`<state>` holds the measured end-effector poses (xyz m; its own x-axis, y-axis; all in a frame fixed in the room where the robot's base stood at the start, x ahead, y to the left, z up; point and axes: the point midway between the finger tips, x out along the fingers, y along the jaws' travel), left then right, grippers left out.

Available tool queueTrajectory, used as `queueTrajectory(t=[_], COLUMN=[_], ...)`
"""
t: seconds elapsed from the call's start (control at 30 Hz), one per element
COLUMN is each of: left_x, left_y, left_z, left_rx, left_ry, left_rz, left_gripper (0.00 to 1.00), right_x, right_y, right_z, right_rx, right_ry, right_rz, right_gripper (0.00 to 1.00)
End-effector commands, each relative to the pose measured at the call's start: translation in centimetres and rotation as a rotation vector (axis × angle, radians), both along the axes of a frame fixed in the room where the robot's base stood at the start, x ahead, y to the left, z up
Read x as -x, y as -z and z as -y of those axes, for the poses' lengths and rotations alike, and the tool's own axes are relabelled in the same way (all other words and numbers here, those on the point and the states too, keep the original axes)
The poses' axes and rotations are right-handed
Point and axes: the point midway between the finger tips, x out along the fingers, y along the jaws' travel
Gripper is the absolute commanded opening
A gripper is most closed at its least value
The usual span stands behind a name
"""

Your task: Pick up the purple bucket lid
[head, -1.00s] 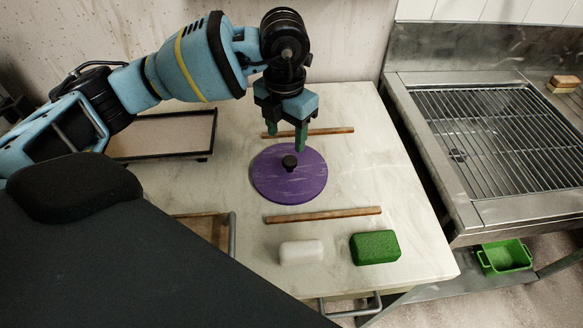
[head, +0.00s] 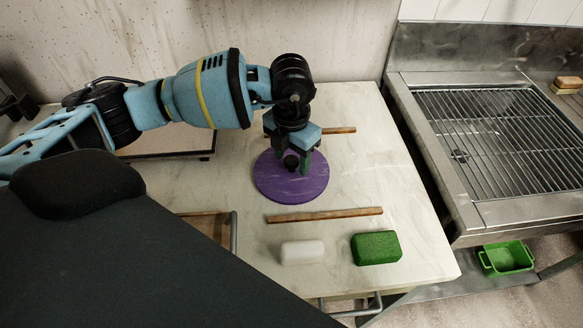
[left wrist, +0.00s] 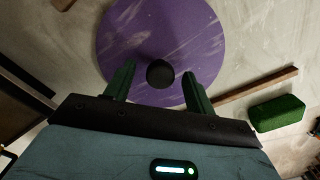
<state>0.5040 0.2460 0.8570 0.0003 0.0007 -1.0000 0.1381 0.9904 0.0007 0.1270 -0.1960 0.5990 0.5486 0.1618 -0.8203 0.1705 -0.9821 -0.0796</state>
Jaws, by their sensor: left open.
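The purple bucket lid (head: 290,188) is a flat round disc lying on the pale worktop between two wooden strips. Its black knob shows in the left wrist view (left wrist: 160,74), and the purple disc (left wrist: 190,35) fills the upper middle there. My left gripper (head: 298,168) is over the lid, pointing down. In the left wrist view its two green fingers (left wrist: 159,85) are open, one on each side of the knob, with gaps to it. I cannot tell how far the fingertips are above the disc. My right gripper is not in view.
A wooden strip (head: 324,215) lies in front of the lid and another (head: 338,131) behind it. A white block (head: 302,252) and a green block (head: 376,248) lie near the front. A steel sink with a rack (head: 490,140) stands right.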

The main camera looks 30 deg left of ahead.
Motion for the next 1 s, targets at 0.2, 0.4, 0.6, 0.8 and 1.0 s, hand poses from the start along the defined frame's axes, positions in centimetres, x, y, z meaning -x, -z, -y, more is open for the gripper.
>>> queueTrajectory(t=[0.2,0.4,0.6,0.8,1.0], left_x=[0.0,0.0,0.0,-0.1,-0.1], left_y=[0.0,0.0,-0.1,-1.8,-5.6], left_z=[0.0,0.0,0.0,0.1,0.0], left_rx=[0.001,0.001,0.001,0.003,0.002], left_ry=[0.0,0.0,0.0,0.001,0.002], left_rz=[0.0,0.0,0.001,0.004,0.006], left_gripper=[0.33,0.07,0.06,0.06,0.06], right_x=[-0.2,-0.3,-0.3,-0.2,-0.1], right_y=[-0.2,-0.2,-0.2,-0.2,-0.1], right_z=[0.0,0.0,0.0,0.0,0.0], right_rx=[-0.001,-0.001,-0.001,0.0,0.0], right_ry=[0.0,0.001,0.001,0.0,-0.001], right_rz=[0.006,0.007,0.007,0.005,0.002], right_gripper=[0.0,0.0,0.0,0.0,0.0])
